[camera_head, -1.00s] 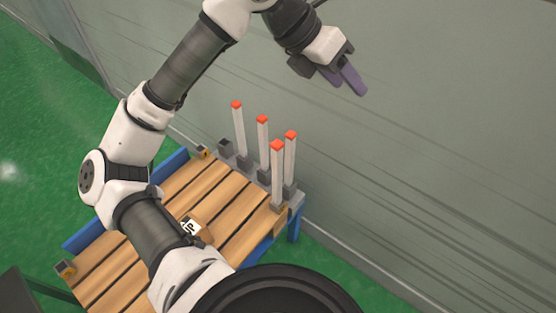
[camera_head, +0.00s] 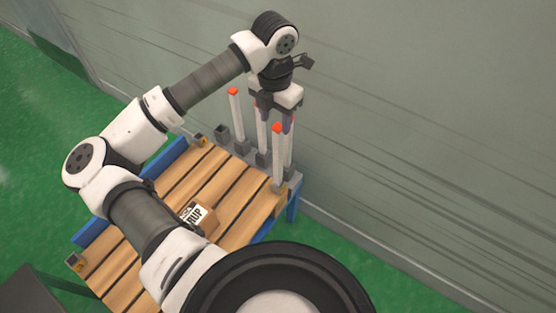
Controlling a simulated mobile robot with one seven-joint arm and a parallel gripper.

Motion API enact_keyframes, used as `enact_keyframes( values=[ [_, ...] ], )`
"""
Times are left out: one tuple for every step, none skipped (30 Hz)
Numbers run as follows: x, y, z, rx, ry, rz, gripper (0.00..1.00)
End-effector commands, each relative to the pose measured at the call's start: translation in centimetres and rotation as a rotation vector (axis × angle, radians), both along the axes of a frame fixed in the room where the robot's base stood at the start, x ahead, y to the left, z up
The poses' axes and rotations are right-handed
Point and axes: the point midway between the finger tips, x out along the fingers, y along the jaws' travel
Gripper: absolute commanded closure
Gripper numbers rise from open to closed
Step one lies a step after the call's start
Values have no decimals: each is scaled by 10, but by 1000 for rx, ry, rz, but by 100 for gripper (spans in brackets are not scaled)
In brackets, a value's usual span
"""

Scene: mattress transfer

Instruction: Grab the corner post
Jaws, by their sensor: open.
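Several white corner posts with red-orange tops stand upright in grey holders at the back right of a wooden slatted table. The left post (camera_head: 237,115) and the front right post (camera_head: 279,158) show their red tops. I cannot tell whether a post lies between the fingers.
A small cardboard box (camera_head: 198,218) with a printed label lies on the slatted table (camera_head: 245,205). An empty dark holder (camera_head: 222,133) is left of the posts. A grey wall (camera_head: 420,130) rises close behind. Green floor (camera_head: 335,232) is clear at right.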

Motion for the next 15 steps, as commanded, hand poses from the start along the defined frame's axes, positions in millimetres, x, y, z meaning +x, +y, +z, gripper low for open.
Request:
enact_keyframes(
  values=[
    [-1, 0, -4, -2, 2, -1, 52],
    [-1, 0, -6, -2, 1, -1, 52],
    [0, -1, -7, -2, 1, -1, 52],
    [0, -1, -8, -1, 1, -1, 52],
    [0, -1, -10, -2, 1, 0, 52],
    [0, -2, -13, -2, 2, -1, 52],
    [0, -3, -16, -3, 4, -1, 52],
    [0, -4, -20, -3, 3, -1, 52],
    [1, -5, -25, -4, 5, 0, 52],
    [1, -6, -29, -4, 5, 0, 52],
    [2, -6, -34, -4, 5, 0, 52],
    [2, -7, -40, -5, 4, 0, 52],
    [2, -6, -44, -4, 3, 1, 52],
    [2, -6, -48, -3, 2, 0, 52],
    [2, -6, -53, -4, 3, 0, 52]
  ],
)
